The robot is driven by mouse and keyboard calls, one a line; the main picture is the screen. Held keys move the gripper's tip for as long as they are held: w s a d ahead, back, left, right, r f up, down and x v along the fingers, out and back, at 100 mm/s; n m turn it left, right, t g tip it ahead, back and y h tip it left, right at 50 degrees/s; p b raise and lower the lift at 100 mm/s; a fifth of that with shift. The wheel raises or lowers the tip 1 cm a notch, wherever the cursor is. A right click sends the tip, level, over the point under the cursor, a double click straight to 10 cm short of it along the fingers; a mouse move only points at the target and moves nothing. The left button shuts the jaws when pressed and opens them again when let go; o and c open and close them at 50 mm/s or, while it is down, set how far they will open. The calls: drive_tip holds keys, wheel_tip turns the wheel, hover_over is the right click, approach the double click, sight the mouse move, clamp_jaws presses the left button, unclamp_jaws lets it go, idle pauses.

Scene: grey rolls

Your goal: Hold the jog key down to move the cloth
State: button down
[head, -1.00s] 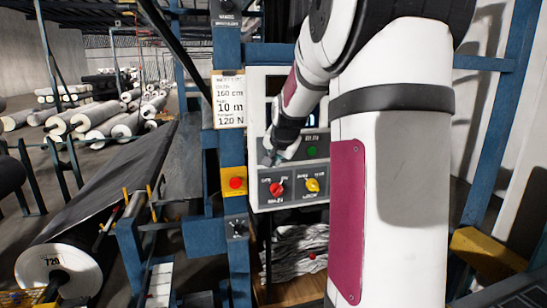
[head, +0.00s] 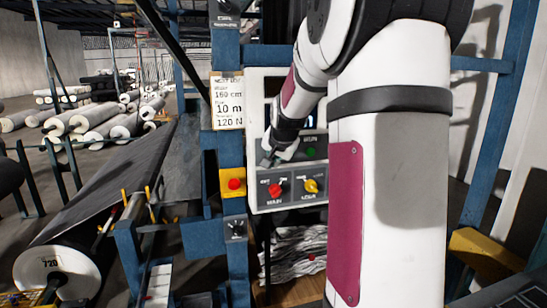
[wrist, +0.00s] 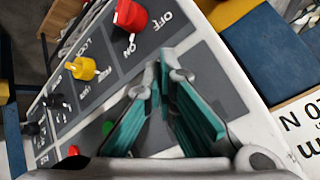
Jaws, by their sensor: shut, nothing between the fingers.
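A grey control panel (head: 290,186) in a white housing stands at the middle of the head view. It bears a red knob (head: 275,190), a yellow knob (head: 310,186) and a green button (head: 310,152). The wrist view also shows the red knob (wrist: 130,15), yellow knob (wrist: 82,68), green button (wrist: 107,128), a small red button (wrist: 73,151) and black controls (wrist: 54,101). I cannot read which is the jog key. My gripper (wrist: 160,78) is shut and empty over the panel; contact cannot be told. Dark cloth (head: 120,178) runs up from a roll (head: 55,272) at left.
A yellow box with a red button (head: 234,184) sits on the blue post left of the panel. A white settings sheet (head: 228,101) hangs above it. Crumpled cloth (head: 293,250) lies below the panel. Several rolls (head: 95,125) lie far left.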

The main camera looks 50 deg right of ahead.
idle(0.3)
drive_tip(key=shift+w+d, duration=0.2)
drive_tip(key=shift+w, duration=0.2)
drive_tip(key=shift+w+d+b, duration=0.25)
drive_tip(key=shift+w+b, duration=0.1)
idle(7.0)
